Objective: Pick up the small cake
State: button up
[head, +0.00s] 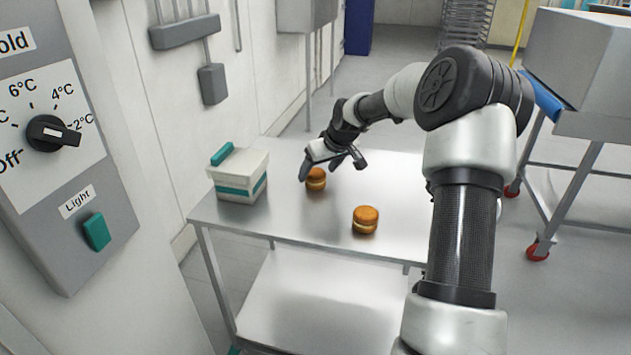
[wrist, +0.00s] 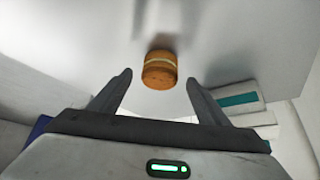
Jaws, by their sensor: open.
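Two small round orange-brown cakes with a pale filling stand on a metal table (head: 405,180). The farther cake (head: 316,179) is below and beside my gripper (head: 332,172) in the head view. The nearer cake (head: 366,219) stands closer to the table's front edge, apart from the gripper. In the wrist view one cake (wrist: 160,70) shows ahead of and between the fingertips, and my gripper (wrist: 159,78) is open with nothing held. Only one cake shows in the wrist view.
A white box with teal trim (head: 240,178) stands at the table's left end. A grey panel with a dial (head: 60,130) is at the near left. A wheeled metal stand (head: 585,130) is at the right. The table's right part is clear.

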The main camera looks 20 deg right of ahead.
aim_at(317, 173)
jog(key=x, duration=0.3)
jog(key=shift+w+f, duration=0.2)
jog(key=shift+f, duration=0.15)
jog(key=c, duration=0.8)
jog(key=shift+r, duration=0.15)
